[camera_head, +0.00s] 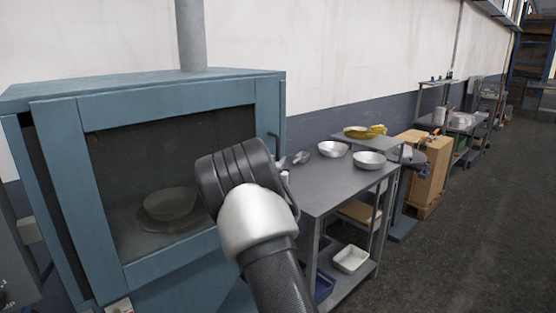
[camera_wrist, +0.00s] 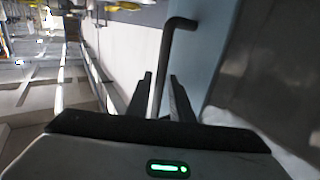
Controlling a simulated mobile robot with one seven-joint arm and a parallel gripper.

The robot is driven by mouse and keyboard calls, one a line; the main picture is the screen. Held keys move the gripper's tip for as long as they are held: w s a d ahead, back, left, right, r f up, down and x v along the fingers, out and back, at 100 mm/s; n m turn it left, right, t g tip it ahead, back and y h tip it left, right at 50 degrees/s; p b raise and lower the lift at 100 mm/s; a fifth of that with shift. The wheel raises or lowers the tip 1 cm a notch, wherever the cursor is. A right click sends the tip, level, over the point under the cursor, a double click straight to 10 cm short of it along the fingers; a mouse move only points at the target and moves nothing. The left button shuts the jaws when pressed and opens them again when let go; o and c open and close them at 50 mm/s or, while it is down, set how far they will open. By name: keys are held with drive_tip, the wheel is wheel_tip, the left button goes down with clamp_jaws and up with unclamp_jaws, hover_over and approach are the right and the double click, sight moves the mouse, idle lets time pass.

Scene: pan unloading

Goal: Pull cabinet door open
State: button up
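The blue cabinet (camera_head: 145,80) stands at the left in the head view. Its door (camera_head: 165,105) has a blue frame and a dark window, with a bowl (camera_head: 172,204) visible behind it. A dark bent bar handle (camera_head: 276,146) sits at the door's right side. My gripper is largely hidden behind my arm in the head view. In the wrist view, my gripper (camera_wrist: 160,92) has its two fingers apart, one on each side of the handle (camera_wrist: 165,50). Narrow gaps show between the fingers and the bar, so I see no firm grip.
A steel table (camera_head: 330,182) with metal bowls (camera_head: 369,160) stands close to the cabinet's right. A white tray (camera_head: 350,258) is on its lower shelf. Cardboard boxes (camera_head: 428,175) stand beyond. The floor (camera_head: 460,250) at the right is clear.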

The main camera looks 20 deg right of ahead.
drive_tip(key=shift+x, duration=0.9)
drive_tip(key=shift+c, duration=0.4)
clamp_jaws()
drive_tip(key=shift+s, duration=0.1)
